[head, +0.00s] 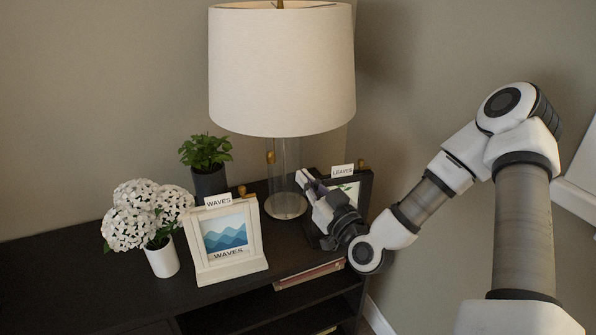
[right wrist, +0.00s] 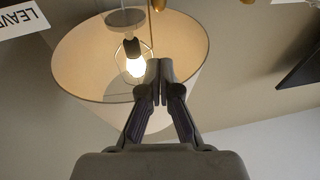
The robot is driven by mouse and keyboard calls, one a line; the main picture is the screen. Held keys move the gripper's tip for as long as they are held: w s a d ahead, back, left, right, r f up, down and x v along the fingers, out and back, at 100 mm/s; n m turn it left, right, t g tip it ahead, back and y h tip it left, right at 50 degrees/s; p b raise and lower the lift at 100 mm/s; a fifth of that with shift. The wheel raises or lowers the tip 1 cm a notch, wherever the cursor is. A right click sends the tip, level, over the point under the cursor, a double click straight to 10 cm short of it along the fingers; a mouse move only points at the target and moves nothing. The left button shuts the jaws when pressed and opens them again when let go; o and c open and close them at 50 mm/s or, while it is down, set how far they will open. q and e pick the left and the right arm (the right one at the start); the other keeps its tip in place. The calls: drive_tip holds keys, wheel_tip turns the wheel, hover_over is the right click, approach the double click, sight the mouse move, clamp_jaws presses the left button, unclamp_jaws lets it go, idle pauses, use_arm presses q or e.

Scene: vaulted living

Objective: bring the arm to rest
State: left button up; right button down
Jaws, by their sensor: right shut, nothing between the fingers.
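My right gripper (head: 303,179) is in front of the dark "LEAVES" picture frame (head: 366,187) in the head view and hides part of it. Its fingers point up and to the left, close to the lamp's glass stem. In the right wrist view the fingertips of my right gripper (right wrist: 160,68) are together, with nothing between them, and the lamp shade shows behind them. My right arm (head: 425,200) reaches in from the right, bent at a high elbow. My left gripper is not in view.
A table lamp with a white shade (head: 282,70) stands on the dark shelf unit (head: 60,280). A white "WAVES" frame (head: 227,240), a white flower vase (head: 162,259) and a potted green plant (head: 207,155) stand to the left. Books (head: 310,273) lie on the shelf below.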

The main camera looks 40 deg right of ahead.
drive_tip(key=shift+w+f, duration=0.15)
drive_tip(key=shift+w, duration=0.05)
idle(0.3)
drive_tip(key=s+a+f+n+g+y+p, duration=0.1)
drive_tip(key=s+a+f+n+g+p, duration=0.15)
drive_tip(key=a+f+g, duration=0.4)
drive_tip(key=s+a+f+n+g+y+p, duration=0.1)
drive_tip(key=s+a+f+n+y+p, duration=0.2)
drive_tip(key=f, duration=0.6)
drive_tip(key=s+a+f+n+g+p, duration=0.1)
drive_tip(key=s+a+f+g, duration=0.35)
drive_tip(key=f, duration=0.35)
drive_tip(key=s+f+m+g+h, duration=0.1)
drive_tip(key=s+f+m+g, duration=0.2)
drive_tip(key=s, duration=0.5)
drive_tip(key=s+f+m+g+h, duration=0.1)
drive_tip(key=s+f+m+g, duration=0.2)
drive_tip(key=s, duration=0.5)
drive_tip(key=shift+s+f+g+h, duration=0.35)
drive_tip(key=shift+f+g, duration=0.45)
drive_tip(key=shift+g, duration=0.3)
